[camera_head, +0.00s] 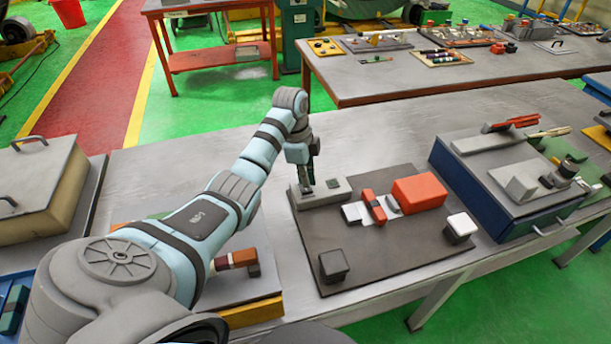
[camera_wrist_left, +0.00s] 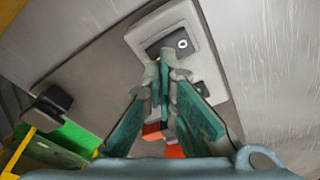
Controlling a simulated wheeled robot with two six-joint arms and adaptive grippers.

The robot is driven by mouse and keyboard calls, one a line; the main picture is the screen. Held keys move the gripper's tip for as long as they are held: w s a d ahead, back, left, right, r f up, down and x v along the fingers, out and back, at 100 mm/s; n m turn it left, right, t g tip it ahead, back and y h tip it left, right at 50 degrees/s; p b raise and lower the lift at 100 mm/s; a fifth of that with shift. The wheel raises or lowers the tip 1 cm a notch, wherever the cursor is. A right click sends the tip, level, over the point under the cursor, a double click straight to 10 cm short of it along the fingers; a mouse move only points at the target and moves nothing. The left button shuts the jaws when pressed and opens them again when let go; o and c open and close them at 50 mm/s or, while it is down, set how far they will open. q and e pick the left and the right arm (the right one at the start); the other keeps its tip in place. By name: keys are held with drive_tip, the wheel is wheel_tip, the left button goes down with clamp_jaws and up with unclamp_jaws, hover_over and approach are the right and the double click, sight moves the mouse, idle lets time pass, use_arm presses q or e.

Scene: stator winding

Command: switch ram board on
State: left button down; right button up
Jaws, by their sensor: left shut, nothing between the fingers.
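The ram board (camera_head: 385,255) is a dark flat plate on the grey bench. At its far left corner sits a light grey switch box (camera_head: 325,196) with a small dark rocker (camera_head: 333,183). My left gripper (camera_head: 309,186) points down at this box, its tips over the box's left part. In the left wrist view the shut green fingers (camera_wrist_left: 163,70) end just below the dark rocker (camera_wrist_left: 167,48), which bears a white ring mark. Whether the tips touch the box (camera_wrist_left: 206,65) I cannot tell. My right gripper is not in view.
On the board are a red block (camera_head: 419,193), a smaller red piece on a white strip (camera_head: 374,206), a dark block (camera_head: 333,265) and a white-topped block (camera_head: 460,228). A blue-sided case (camera_head: 480,190) stands right. The bench behind the board is clear.

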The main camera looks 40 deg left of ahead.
sight(306, 190)
use_arm(q)
drive_tip(key=shift+f+b, duration=0.45)
drive_tip(key=shift+f, duration=0.45)
idle(0.3)
wheel_tip(306, 190, up, 7)
drive_tip(key=p, duration=0.8)
drive_tip(key=shift+r, duration=0.15)
